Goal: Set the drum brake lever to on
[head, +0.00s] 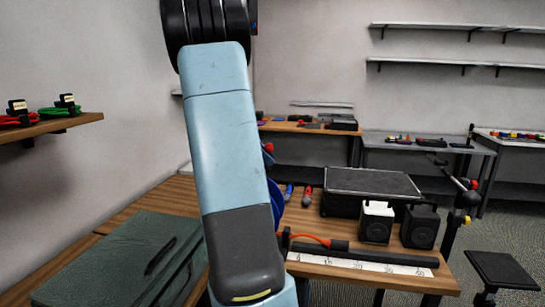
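My own pale blue and dark grey arm fills the middle of the head view and covers much of the workbench. My gripper is not in view. A blue rounded piece (277,196), which looks like part of the drum, shows just right of my arm; the rest of it is hidden behind the arm. A small red knob (269,148) shows above it at the arm's edge. I cannot tell whether this knob belongs to the brake lever. No lever setting can be read.
The wooden bench (390,280) holds a white measuring strip (360,265), a black bar with an orange cable (312,238), two small speaker-like boxes (377,222) and a black case (372,184). A green case (120,258) lies at left. A shelf (60,128) holds cable coils.

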